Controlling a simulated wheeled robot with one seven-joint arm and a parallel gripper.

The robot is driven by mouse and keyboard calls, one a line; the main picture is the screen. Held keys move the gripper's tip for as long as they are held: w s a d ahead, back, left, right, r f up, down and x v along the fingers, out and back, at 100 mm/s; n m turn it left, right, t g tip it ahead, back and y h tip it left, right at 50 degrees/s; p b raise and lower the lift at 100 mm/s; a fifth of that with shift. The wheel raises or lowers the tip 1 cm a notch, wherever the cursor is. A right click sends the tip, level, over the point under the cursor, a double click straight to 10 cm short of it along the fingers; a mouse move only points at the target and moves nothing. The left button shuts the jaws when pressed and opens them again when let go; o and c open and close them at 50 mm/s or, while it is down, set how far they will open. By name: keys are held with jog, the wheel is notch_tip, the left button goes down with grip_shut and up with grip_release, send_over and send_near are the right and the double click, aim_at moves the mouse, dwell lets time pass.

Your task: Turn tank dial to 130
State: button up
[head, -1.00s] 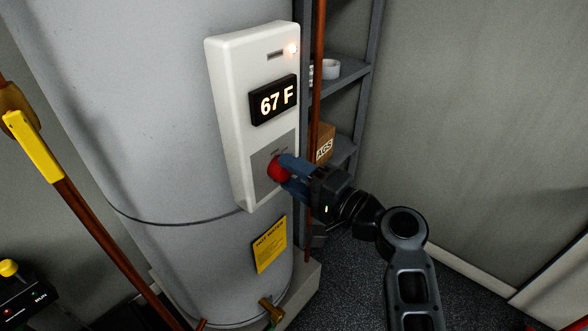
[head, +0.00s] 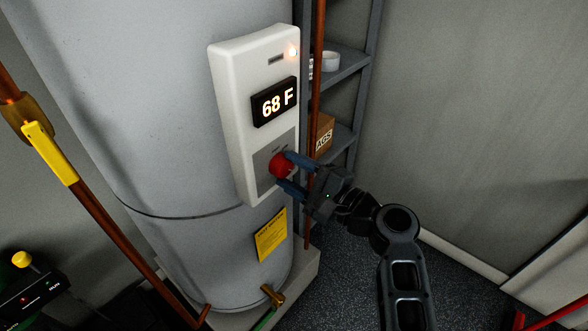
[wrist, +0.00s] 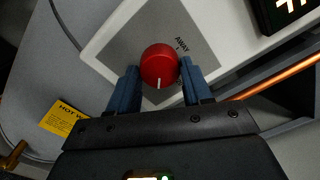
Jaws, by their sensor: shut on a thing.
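The grey water tank (head: 165,130) carries a white control box (head: 232,115) with a lit display (head: 274,102) reading 68 F. A round red dial (head: 281,166) sits on the box's grey lower panel. In the wrist view the red dial (wrist: 160,65) has a white mark pointing toward the gripper, and the word AWAY is printed beside it. My gripper (head: 287,174) is shut on the dial from the right. Its blue fingers stand on either side of it in the wrist view (wrist: 157,85). Other dial lettering is hidden or too small to read.
A copper pipe (head: 317,100) runs upright just right of the box, before a grey shelf (head: 340,76) with a cardboard box (head: 323,135). A pipe with a yellow lever (head: 50,153) crosses at left. A yellow label (head: 271,235) and brass tap (head: 272,295) are below.

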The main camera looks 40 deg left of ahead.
jog(key=shift+f, duration=0.1)
jog(key=o, duration=1)
jog(key=shift+o, duration=0.2)
jog(key=d+b, duration=0.1)
jog(key=d, duration=0.6)
jog(key=shift+s+d, duration=0.3)
jog(key=shift+d, duration=0.1)
